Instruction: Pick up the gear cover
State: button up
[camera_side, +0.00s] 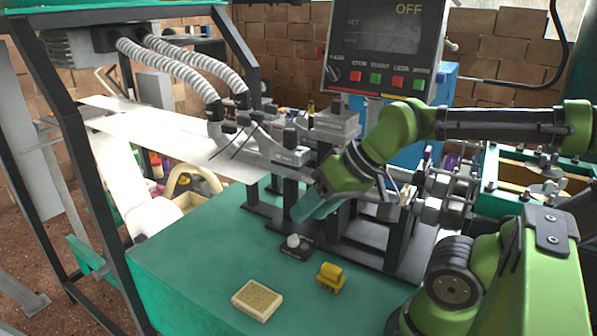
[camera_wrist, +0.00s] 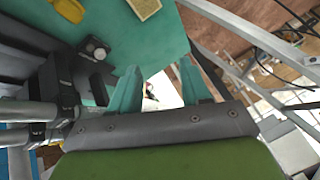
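My gripper (camera_side: 316,207) hangs over the green table beside the machine, its teal fingers pointing down and left. In the wrist view my gripper (camera_wrist: 160,88) has its two teal fingers apart. Between them only the table edge and white material beyond show. I cannot tell for sure which part is the gear cover. A grey metal machine assembly (camera_side: 337,125) stands at the table's back, partly hidden by my wrist.
A dark block with a pale round knob (camera_side: 294,242), a yellow part (camera_side: 330,278) and a tan rectangular box (camera_side: 257,300) lie on the green table (camera_side: 190,265). A control panel (camera_side: 387,45) stands behind. The table's left part is clear.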

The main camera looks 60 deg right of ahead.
jog(key=o, duration=0.9)
jog(key=n+g+h, duration=0.2)
jog(key=n+g, duration=0.1)
jog(key=n, duration=0.1)
send_near(341, 101)
jog(key=x, duration=0.6)
jog(key=shift+s+f, duration=0.1)
jog(key=shift+f, duration=0.25)
jog(key=shift+w+x, duration=0.15)
jog(key=shift+x, duration=1.2)
jog(key=shift+w+x, duration=0.2)
jog(key=shift+x, duration=1.2)
